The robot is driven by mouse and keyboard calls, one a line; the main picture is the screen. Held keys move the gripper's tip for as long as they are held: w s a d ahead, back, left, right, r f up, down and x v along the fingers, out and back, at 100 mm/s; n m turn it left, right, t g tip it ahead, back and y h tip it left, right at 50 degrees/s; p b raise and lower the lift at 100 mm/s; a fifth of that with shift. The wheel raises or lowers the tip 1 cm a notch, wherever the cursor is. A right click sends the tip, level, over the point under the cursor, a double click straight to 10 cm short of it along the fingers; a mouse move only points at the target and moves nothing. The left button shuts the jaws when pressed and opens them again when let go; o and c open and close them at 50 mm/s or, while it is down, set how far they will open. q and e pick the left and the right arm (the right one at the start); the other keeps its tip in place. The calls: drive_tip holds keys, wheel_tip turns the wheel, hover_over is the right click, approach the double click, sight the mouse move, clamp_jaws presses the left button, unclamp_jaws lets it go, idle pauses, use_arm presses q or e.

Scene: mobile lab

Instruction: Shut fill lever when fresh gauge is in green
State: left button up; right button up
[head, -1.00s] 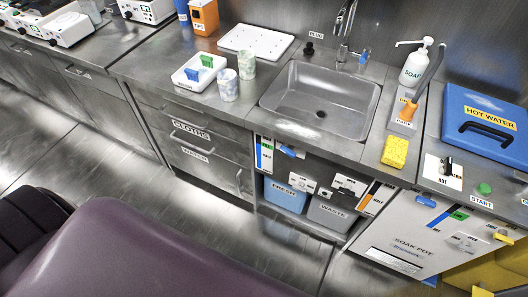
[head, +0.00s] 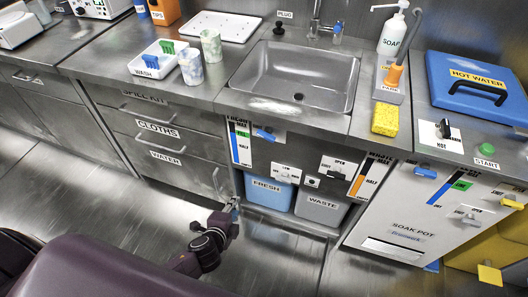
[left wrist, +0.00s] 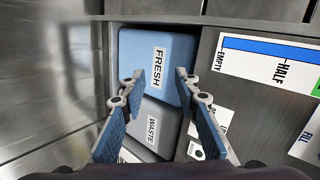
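The fresh gauge (head: 240,142) is a white upright strip with a blue bar and a green band, left of the tanks under the sink. In the left wrist view the gauge (left wrist: 270,55) shows blue from EMPTY past HALF; its upper end is cut off. A blue lever (head: 265,134) sits just right of the gauge; I cannot read a label on it. The blue FRESH tank (head: 268,192) stands below. My left gripper (head: 234,204) is low in front of the drawers, left of the tank. Its fingers (left wrist: 157,83) are apart and empty. My right gripper is out of view.
The grey WASTE tank (head: 321,205) stands right of the FRESH tank, with a second gauge (head: 368,177) above its right side. The SOAK POT cabinet (head: 405,215) is further right. The sink (head: 290,78) and counter edge are above. The floor in front is clear.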

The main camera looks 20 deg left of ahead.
use_arm(q)
drive_tip(key=w+d+r+m+t+b, duration=0.3)
drive_tip(key=w+r, duration=0.2)
drive_tip(key=r, duration=0.4)
drive_tip(key=m+t+h+b, duration=0.2)
drive_tip(key=m+t+b, duration=0.1)
drive_tip(key=t+b, duration=0.1)
approach(265, 138)
drive_tip(key=w, duration=0.8)
drive_tip(key=shift+d+f+p, duration=0.15)
drive_tip(key=shift+d+p, duration=0.15)
drive_tip(key=shift+w, duration=0.65)
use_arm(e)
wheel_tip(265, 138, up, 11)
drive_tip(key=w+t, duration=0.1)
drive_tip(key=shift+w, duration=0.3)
use_arm(q)
clamp_jaws()
